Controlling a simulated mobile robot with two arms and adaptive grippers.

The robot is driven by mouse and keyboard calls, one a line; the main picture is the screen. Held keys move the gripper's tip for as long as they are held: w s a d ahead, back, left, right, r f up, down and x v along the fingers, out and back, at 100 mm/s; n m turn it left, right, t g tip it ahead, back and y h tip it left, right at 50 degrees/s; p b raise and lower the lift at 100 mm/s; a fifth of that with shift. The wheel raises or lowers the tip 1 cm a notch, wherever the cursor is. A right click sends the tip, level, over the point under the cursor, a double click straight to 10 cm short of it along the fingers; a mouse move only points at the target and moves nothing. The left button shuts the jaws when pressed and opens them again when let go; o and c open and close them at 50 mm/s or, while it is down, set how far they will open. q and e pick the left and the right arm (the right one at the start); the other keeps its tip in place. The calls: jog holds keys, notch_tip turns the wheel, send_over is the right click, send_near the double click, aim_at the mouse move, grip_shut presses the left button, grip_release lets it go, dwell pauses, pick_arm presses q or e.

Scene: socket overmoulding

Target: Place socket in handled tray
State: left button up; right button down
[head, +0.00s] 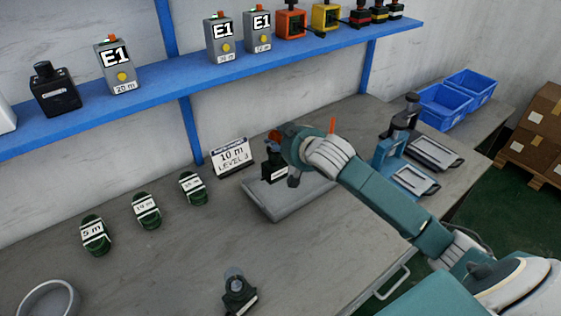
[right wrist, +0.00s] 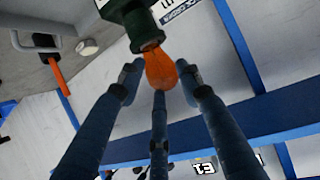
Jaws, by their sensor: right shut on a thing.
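My right gripper (head: 285,158) is shut on the socket (head: 273,168), a dark green-black piece with a pale label and an orange tip. In the right wrist view its three fingers (right wrist: 160,85) close around the orange bulb-shaped tip, and the socket's dark body (right wrist: 143,22) extends beyond them. The socket is by the back left edge of a flat grey tray (head: 272,212); whether it touches the tray cannot be told. My left gripper is not in view.
A "10 m LEVEL 3" sign (head: 232,157) stands behind. Several green labelled pieces (head: 146,210) are at left; a dark piece (head: 238,292) is in front. Blue-framed trays (head: 412,180) and blue bins (head: 443,108) are at right. A blue shelf (head: 185,80) runs above.

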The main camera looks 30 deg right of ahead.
notch_tip(320, 180, down, 7)
jog(key=shift+f, duration=0.65)
jog(key=c, duration=1.2)
grip_release()
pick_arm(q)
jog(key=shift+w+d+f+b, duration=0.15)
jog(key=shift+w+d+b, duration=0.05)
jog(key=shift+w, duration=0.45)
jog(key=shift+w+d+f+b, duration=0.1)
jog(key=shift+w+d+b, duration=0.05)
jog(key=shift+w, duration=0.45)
pick_arm(e)
send_near(278, 160)
jog(key=v, duration=0.3)
jog(key=shift+s, duration=0.1)
